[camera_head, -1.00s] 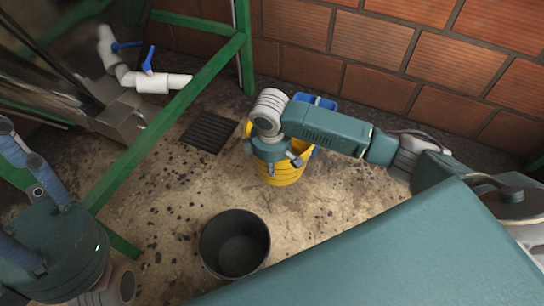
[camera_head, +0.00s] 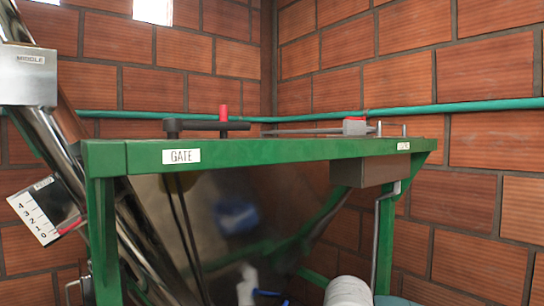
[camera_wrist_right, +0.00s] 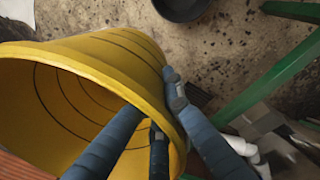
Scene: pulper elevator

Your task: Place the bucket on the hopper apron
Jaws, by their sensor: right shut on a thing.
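The yellow bucket (camera_wrist_right: 135,55) fills the left of the right wrist view, its open mouth facing the camera; the visible inside is empty. My right gripper (camera_wrist_right: 155,108) is shut on its rim, with blue fingers on both sides of the wall. Whether the bucket is off the floor is unclear. In the head view, the hopper has a green frame (camera_head: 270,150) with a "GATE" label and a dark shiny body (camera_head: 220,215) below it. I cannot tell which part is the apron. The bucket and my left gripper are not in the head view.
A black bucket (camera_wrist_right: 183,8) stands on the stained floor. A green post (camera_wrist_right: 270,75) and white pipe (camera_wrist_right: 265,125) are close to the yellow bucket. A black T-handle (camera_head: 205,125) rises behind the hopper rail. Brick walls (camera_head: 460,70) close off the back.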

